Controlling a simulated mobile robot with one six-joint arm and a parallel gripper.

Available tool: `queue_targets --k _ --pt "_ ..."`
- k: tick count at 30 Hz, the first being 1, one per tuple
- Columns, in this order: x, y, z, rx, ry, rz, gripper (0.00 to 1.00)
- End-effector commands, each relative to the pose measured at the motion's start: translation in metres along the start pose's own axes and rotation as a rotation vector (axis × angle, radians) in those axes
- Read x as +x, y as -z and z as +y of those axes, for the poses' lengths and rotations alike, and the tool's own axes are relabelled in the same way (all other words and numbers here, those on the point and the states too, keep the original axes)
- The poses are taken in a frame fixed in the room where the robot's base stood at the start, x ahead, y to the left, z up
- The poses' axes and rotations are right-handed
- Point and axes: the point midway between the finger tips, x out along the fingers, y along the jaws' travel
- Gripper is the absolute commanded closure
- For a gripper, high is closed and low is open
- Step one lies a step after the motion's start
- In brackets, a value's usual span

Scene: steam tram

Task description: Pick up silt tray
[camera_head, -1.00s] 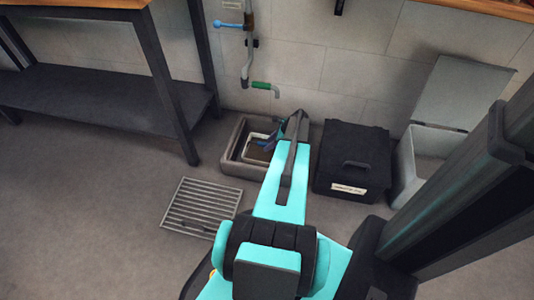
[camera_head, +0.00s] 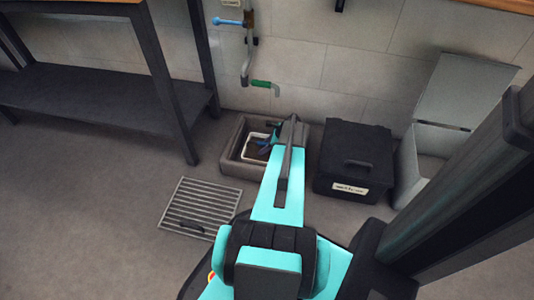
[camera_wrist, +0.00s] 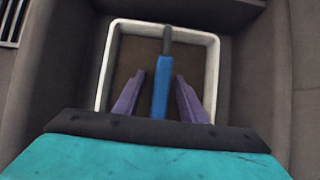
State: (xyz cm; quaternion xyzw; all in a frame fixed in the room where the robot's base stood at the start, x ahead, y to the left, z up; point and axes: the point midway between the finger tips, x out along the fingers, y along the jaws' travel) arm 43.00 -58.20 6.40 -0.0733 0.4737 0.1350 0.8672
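The silt tray (camera_wrist: 104,62) is a white-rimmed rectangular tray with brown silt on its floor. It sits down inside the grey basin (camera_head: 231,165) on the floor by the wall; in the head view its rim (camera_head: 248,146) is partly hidden by my arm. A blue bar with a dark grey end (camera_wrist: 161,85), seemingly the tray's handle, stands out over its middle. My gripper (camera_wrist: 159,76) is over the tray, its two purple fingers apart, one on each side of the blue bar. Gaps show on both sides. The bar's near end is hidden behind the dark palm.
A metal grate (camera_head: 200,208) lies on the floor left of the basin. A black lidded box (camera_head: 352,160) and a grey open-lidded bin (camera_head: 418,165) stand to the right. A dark workbench (camera_head: 100,95) is at left. A pipe with a green-handled tap (camera_head: 262,84) hangs above the basin.

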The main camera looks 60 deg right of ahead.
Motion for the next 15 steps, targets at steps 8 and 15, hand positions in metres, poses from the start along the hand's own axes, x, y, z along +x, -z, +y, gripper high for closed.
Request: queue_targets --k 8,15 --pt "0.0125 0.0000 -0.0006 0.000 0.001 0.000 0.62" --pt "0.0120 0.0000 -0.0005 0.000 0.001 0.000 0.62"
